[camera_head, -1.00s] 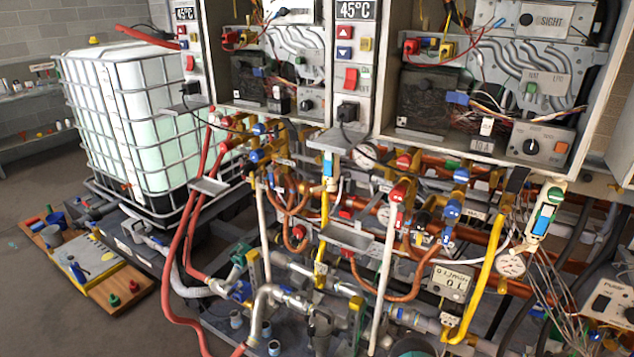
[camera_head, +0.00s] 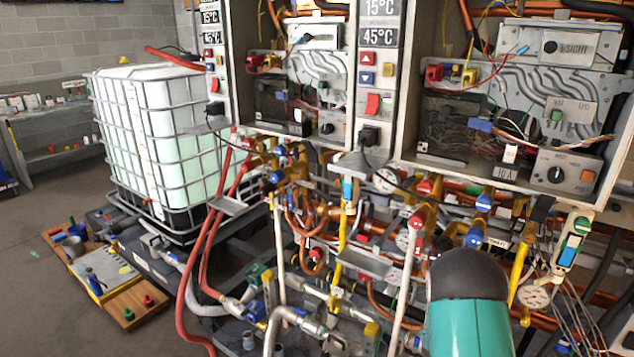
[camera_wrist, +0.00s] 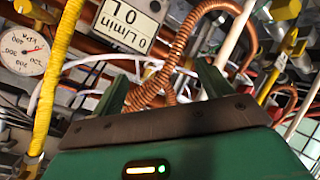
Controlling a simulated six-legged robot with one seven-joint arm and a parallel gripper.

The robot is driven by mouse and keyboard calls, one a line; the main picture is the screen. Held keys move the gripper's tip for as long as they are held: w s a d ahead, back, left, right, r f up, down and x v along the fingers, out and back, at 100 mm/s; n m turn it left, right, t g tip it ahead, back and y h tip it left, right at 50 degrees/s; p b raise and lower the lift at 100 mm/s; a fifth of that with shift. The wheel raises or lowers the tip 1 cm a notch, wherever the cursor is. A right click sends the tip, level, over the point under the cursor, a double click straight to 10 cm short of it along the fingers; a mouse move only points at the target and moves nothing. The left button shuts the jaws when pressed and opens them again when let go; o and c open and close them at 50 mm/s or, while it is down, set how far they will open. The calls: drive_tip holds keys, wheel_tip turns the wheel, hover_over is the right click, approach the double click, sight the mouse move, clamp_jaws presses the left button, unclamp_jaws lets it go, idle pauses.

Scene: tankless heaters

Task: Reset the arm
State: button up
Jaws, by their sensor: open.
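My gripper (camera_wrist: 162,74) shows in the wrist view with its two dark green fingers apart and nothing between them. It faces the pipework under the heaters, and a coiled copper pipe (camera_wrist: 180,55) is seen beyond the fingers. In the head view my arm (camera_head: 468,310), teal with a dark rounded top, rises at the bottom right in front of the pipes. My gripper's fingers do not show there.
Open heater cabinets (camera_head: 520,100) hang above dense pipes and valves. A flow meter (camera_wrist: 130,22) and a pressure gauge (camera_wrist: 25,52) are near the gripper in the wrist view. A caged white tank (camera_head: 160,140) stands at left. Floor at lower left (camera_head: 60,320) is clear.

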drive_tip(key=s+a+r+m+g+y, duration=0.1)
drive_tip(key=s+a+r+y, duration=0.15)
drive_tip(key=a+r, duration=0.4)
drive_tip(key=s+a+r+y, duration=0.1)
drive_tip(key=s+a+r, duration=0.2)
drive_tip(key=r, duration=0.6)
drive_tip(key=s+a+r+m+g+y, duration=0.1)
drive_tip(key=s+a+r, duration=0.25)
drive_tip(key=r, duration=0.45)
drive_tip(key=s+a+r+g, duration=0.1)
drive_tip(key=s+a+r, duration=0.2)
drive_tip(key=s, duration=0.6)
drive_tip(key=s+a+r+g+y, duration=0.1)
drive_tip(key=s+a+r, duration=0.2)
drive_tip(key=s, duration=0.6)
drive_tip(key=s+a+r+g, duration=0.1)
drive_tip(key=s+a+r, duration=0.2)
drive_tip(key=s, duration=0.6)
drive_tip(key=shift+s+r+y, duration=0.15)
drive_tip(key=shift+r+y, duration=0.05)
drive_tip(key=shift+y, duration=0.15)
